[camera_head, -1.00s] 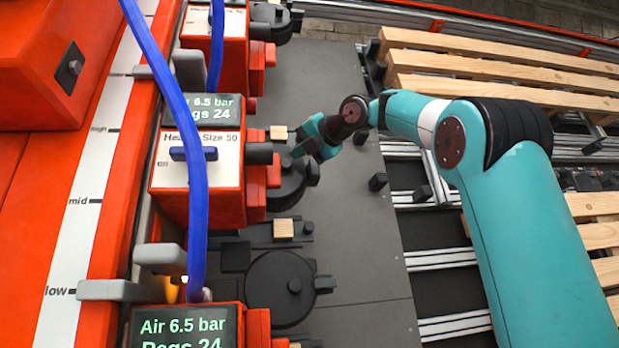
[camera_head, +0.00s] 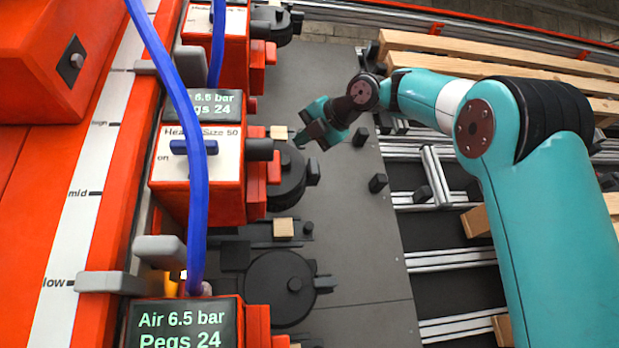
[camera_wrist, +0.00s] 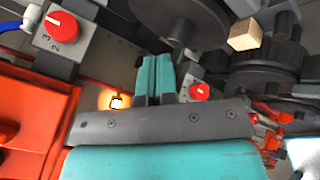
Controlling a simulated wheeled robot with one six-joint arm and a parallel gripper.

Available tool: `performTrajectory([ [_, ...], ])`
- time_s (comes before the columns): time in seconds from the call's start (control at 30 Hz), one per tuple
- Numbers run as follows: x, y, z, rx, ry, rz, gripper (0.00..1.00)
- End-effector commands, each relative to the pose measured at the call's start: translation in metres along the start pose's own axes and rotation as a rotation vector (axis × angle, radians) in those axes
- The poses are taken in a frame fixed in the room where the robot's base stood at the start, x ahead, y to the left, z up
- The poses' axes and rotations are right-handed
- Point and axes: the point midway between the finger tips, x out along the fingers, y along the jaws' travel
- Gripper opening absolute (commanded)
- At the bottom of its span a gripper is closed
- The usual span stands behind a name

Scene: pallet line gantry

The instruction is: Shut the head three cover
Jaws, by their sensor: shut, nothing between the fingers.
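The middle head is an orange unit with a white panel reading "Size 50" (camera_head: 176,172); the blue hose hides part of its label, so I cannot read a head number. A dark round part (camera_head: 288,188) sits at its right side. The nearer head (camera_head: 185,325) has a flat dark disc (camera_head: 265,285) with a small knob beside it. I cannot tell which part is the head three cover or whether it is open. My gripper (camera_head: 307,133) is shut and empty, above and just right of the middle head's round part. Its teal fingers (camera_wrist: 155,78) are together in the wrist view.
A blue hose (camera_head: 172,75) hangs over the heads. Small wooden blocks (camera_head: 284,228) sit beside the round parts. Wooden pallets (camera_head: 480,65) and metal rails (camera_head: 450,257) lie at right. The grey plate (camera_head: 355,240) is mostly clear. The wrist view shows a red dial (camera_wrist: 60,28).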

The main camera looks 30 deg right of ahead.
Motion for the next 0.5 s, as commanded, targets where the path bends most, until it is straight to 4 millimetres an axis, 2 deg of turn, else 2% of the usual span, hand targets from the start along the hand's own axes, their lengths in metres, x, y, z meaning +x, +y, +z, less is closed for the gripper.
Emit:
performTrajectory([
  [0.5,-0.023,0.011,-0.011,0.000,-0.001,0.000,0.00],
])
